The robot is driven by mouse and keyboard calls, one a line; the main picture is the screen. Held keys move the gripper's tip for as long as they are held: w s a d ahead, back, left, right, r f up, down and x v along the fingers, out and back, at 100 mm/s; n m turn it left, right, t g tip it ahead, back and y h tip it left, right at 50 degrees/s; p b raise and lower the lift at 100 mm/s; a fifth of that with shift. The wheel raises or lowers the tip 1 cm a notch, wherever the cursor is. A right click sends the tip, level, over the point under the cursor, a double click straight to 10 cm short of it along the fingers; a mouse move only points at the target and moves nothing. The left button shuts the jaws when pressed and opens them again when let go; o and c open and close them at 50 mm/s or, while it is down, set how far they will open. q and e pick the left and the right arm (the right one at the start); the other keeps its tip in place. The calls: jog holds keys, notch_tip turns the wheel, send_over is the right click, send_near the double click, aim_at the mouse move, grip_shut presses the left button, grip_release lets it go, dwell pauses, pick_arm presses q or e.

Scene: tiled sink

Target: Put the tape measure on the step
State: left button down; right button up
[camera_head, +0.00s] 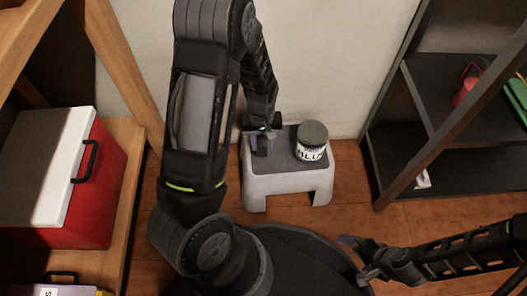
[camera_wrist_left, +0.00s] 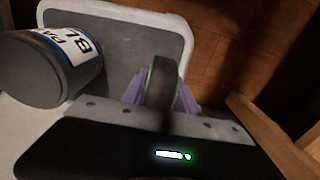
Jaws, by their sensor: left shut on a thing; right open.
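The step (camera_head: 262,184) is a grey stool with a dark top, standing on the wooden floor against the wall; its top also shows in the left wrist view (camera_wrist_left: 125,65). My left gripper (camera_head: 262,142) is over the left part of the step. In the left wrist view its purple fingers (camera_wrist_left: 162,98) are shut on a dark rounded thing with green edges, the tape measure (camera_wrist_left: 163,75). I cannot tell whether it touches the step top. My right gripper (camera_head: 356,257) is open and empty, low in front of the step to the right.
A dark paint can (camera_head: 313,141) with a white label stands on the right part of the step. A dark shelf unit (camera_head: 450,130) stands at right.

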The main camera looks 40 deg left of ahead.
aim_at(262, 151)
pick_arm(q)
notch_tip(262, 151, down, 5)
jog(key=b, duration=0.2)
jog(key=shift+b, duration=0.35)
jog(key=shift+r, duration=0.1)
jog(key=c, duration=0.9)
grip_release()
jog(key=shift+c, duration=0.2)
